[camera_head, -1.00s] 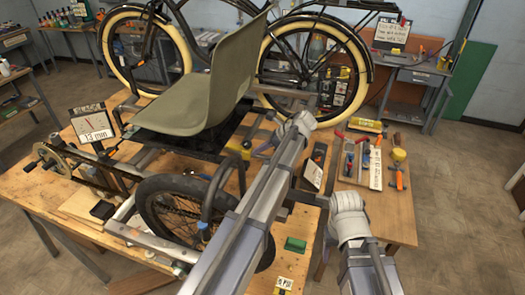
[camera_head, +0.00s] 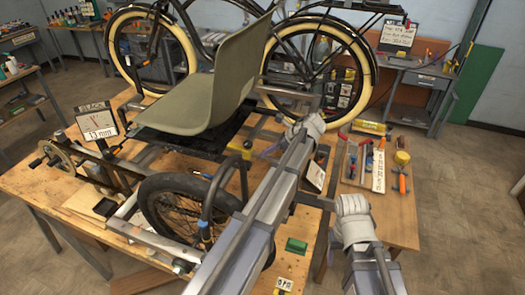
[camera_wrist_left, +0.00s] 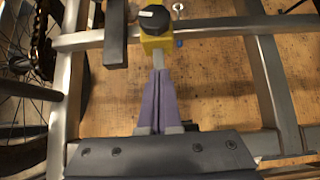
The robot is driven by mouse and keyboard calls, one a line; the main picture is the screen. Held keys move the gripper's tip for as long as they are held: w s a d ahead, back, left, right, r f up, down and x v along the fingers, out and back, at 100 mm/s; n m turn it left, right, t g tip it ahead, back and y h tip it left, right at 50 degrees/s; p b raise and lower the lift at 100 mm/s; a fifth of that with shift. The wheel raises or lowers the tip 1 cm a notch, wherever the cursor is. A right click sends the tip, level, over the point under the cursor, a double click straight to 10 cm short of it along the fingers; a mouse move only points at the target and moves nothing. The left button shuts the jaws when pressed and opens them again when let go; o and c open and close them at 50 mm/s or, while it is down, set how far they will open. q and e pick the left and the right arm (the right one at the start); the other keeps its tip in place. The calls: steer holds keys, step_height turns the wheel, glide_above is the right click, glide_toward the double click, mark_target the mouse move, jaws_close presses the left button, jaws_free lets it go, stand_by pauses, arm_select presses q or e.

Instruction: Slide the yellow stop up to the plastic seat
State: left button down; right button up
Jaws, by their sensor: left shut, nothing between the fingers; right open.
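The olive-green plastic seat (camera_head: 205,88) stands upright on the trike frame at the middle of the head view. The yellow stop (camera_head: 247,144) is on the frame just right of and below the seat, apart from the seat shell. In the left wrist view the yellow stop (camera_wrist_left: 156,45) has a black knob on top and sits on a metal crossbar. My left gripper (camera_wrist_left: 160,72) is shut and empty, its fingertips at the near side of the stop; I cannot tell if they touch. My right gripper (camera_head: 314,199) is open, low at the right, partly hard to see.
The trike wheel (camera_head: 180,205) and a curved dark bar are left of my left arm. A tool tray (camera_head: 378,170) lies on the bench at the right. A green block (camera_head: 296,245) lies near the front bench edge. A bicycle stands behind the seat.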

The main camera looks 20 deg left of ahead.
arm_select(q)
steer(key=p+v, duration=0.7)
steer(key=v, duration=0.3)
steer(key=shift+d, duration=0.3)
steer(key=shift+s+d, duration=0.1)
steer(key=s+d+f+n+t+h, duration=0.1)
steer(key=s+f+n+h, duration=0.3)
steer(key=s+n, duration=0.65)
steer(key=s+d+f+n+h, duration=0.15)
steer(key=s+n+h, duration=0.5)
steer(key=s, duration=0.75)
steer(key=s+d+f+m+g+y+b, duration=0.1)
steer(key=s+d+f+m+y+b, duration=0.1)
steer(key=d+f+b, duration=0.8)
step_height(320, 180, down, 3)
steer(key=s+m+b, duration=0.1)
steer(key=s+b, duration=0.1)
steer(key=shift+s+d+y, duration=0.25)
steer(key=shift+s+y, duration=0.05)
steer(key=shift+y, duration=0.05)
steer(key=c, duration=1.5)
jaws_free()
